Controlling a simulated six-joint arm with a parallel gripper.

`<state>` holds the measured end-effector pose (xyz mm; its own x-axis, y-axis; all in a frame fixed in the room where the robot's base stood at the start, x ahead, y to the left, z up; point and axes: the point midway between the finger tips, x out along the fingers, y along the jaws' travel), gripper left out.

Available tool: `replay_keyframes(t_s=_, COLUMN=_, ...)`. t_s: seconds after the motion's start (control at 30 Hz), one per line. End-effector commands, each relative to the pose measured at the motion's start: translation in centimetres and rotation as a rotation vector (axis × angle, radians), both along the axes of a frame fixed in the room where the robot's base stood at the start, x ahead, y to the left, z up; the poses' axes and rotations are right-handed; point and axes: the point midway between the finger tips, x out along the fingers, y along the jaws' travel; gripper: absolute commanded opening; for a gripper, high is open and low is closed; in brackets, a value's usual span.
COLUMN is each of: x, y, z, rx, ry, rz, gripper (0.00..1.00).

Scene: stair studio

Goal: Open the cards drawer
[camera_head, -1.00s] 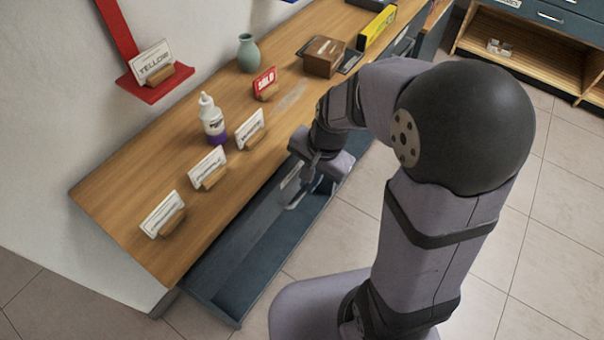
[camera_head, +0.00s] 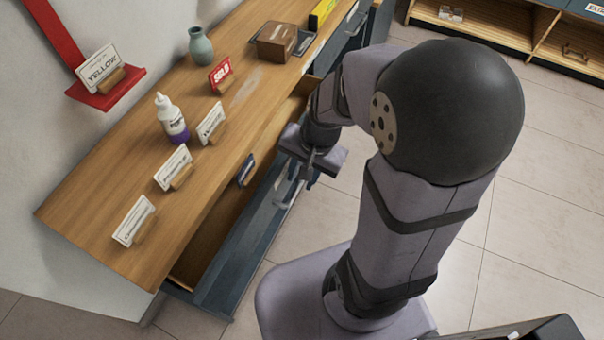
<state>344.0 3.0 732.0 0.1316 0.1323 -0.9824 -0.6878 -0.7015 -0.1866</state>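A dark blue drawer (camera_head: 222,285) under the wooden counter stands pulled out. Its wooden inside (camera_head: 205,240) shows as a long gap along the counter's front edge. A small blue item (camera_head: 246,170) is inside. My gripper (camera_head: 303,176) is at the outer side of the drawer front, pointing down beside a pale handle (camera_head: 284,200). My own wrist partly covers the fingers, so I cannot tell whether they are closed on the handle. The label on the drawer front cannot be read from here.
The counter (camera_head: 100,185) holds several card stands, a white-and-purple bottle (camera_head: 172,118), a vase (camera_head: 201,46), a red SOLD sign (camera_head: 220,76) and a wooden box (camera_head: 277,41). Open tiled floor (camera_head: 500,235) lies right of my arm. Shelving (camera_head: 480,28) stands at the back right.

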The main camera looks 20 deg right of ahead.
Motion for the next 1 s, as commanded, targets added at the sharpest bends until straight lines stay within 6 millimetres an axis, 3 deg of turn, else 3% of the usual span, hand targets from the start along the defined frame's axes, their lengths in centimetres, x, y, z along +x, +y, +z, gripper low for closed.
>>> replay_keyframes(t_s=0.17, x=-0.1, y=-0.1, z=0.8, rx=0.001, ry=-0.001, rz=-0.001, gripper=0.28)
replay_keyframes(t_s=0.63, x=-0.8, y=-0.9, z=6.5, rx=-0.001, ry=-0.004, rz=-0.001, gripper=0.28)
replay_keyframes(t_s=1.0, x=-1.0, y=-1.0, z=7.2, rx=-0.001, ry=-0.001, rz=0.0, gripper=0.28)
